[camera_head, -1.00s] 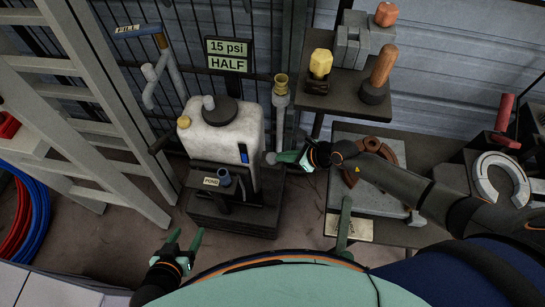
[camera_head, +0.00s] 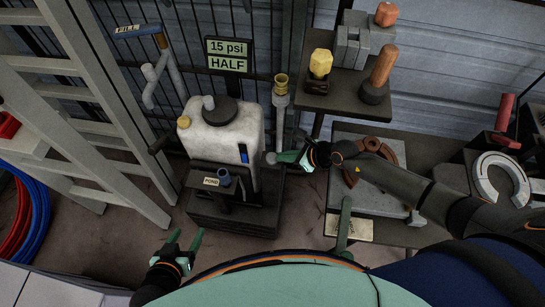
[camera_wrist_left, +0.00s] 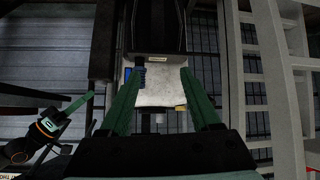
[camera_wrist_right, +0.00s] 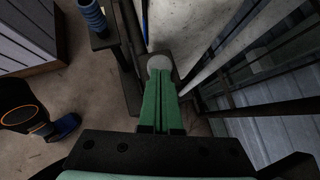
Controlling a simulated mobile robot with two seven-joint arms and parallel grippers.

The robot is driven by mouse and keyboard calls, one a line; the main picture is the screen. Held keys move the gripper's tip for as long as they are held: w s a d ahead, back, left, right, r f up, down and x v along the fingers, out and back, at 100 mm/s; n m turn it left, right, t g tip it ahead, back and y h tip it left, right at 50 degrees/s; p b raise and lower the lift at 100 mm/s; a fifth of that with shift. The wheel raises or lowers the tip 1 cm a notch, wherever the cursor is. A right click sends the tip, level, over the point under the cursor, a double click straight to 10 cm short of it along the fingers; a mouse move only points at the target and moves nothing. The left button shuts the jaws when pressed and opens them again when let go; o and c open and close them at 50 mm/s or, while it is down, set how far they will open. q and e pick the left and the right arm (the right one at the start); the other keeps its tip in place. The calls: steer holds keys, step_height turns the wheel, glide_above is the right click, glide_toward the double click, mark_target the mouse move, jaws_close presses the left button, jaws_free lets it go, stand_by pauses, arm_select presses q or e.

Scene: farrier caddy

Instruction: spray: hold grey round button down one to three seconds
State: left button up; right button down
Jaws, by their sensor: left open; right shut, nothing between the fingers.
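The grey round button (camera_head: 271,158) is on the right side of the white tank's stand, and it also shows in the right wrist view (camera_wrist_right: 159,62). My right gripper (camera_head: 278,157) is shut and empty. Its fingertips (camera_wrist_right: 160,76) are at the button and overlap its lower edge in the right wrist view; whether the button is pressed in, I cannot tell. The white tank (camera_head: 227,137) has a dark cap and a blue level strip (camera_head: 243,153). My left gripper (camera_head: 183,242) is open and empty, low in front of the tank, with its fingers spread (camera_wrist_left: 160,100).
A sign (camera_head: 228,55) reads "15 psi HALF". A ladder (camera_head: 95,120) is at left. A shelf (camera_head: 335,97) with blocks and a bench (camera_head: 372,198) are at right. Floor is clear between left gripper and stand.

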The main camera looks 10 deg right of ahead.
arm_select(q)
steer(key=shift+f, duration=0.1)
steer(key=shift+w+d+f+b, duration=0.45)
steer(key=shift+d+b, duration=0.1)
steer(key=shift+b, duration=0.6)
steer(key=shift+d+r, duration=0.1)
steer(key=shift+r, duration=0.05)
steer(key=shift+s+f, duration=0.2)
steer(key=shift+f, duration=0.05)
stand_by(0.9)
